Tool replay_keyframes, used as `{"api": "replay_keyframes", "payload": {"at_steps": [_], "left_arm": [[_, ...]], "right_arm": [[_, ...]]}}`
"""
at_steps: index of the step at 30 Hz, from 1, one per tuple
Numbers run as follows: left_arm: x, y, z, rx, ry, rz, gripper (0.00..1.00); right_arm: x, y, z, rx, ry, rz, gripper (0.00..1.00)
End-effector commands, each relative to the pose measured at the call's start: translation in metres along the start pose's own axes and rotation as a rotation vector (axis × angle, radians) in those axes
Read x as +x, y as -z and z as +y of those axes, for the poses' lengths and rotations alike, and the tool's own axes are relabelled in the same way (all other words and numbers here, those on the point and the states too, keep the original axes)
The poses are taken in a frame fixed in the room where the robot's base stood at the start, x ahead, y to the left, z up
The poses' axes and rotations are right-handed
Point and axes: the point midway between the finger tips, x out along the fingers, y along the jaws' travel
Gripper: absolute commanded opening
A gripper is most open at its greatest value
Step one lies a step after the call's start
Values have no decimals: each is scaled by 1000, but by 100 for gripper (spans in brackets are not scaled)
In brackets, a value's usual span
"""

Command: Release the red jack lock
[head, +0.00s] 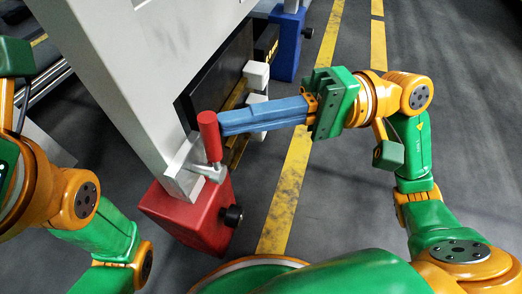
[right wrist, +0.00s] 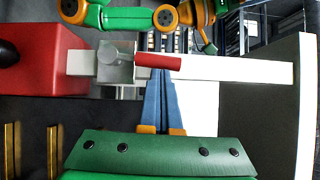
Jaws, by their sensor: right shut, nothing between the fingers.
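The red jack (head: 195,218) is a red block under the leg of a grey frame; it also shows at the left of the right wrist view (right wrist: 45,65). Above it a metal lock bracket (head: 207,171) carries a red cylindrical handle (head: 209,137), which stands roughly upright in the head view. The handle also shows in the right wrist view (right wrist: 158,62). My right gripper (head: 223,122) has its long blue fingers shut and empty, with the tips close beside the handle; I cannot tell whether they touch it. Of my left arm only links show at the left; its fingers are not seen.
The grey frame (head: 130,80) rises behind the handle. A black knob (head: 232,216) sticks out of the red jack's right side. A blue jack (head: 286,45) stands farther back. Grey floor with a yellow line (head: 290,185) is open to the right.

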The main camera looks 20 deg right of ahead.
Motion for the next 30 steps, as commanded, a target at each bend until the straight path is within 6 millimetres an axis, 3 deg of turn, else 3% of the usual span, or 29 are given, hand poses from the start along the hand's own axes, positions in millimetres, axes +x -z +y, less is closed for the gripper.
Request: {"api": "replay_keyframes", "payload": {"at_steps": [25,30], "left_arm": [[-5,0,1,2,-1,-3,50],[-2,-1,0,1,-2,-4,50]], "right_arm": [[4,-5,-3,-75,-51,-1,0],[-18,-4,-5,-72,-51,4,0]]}}
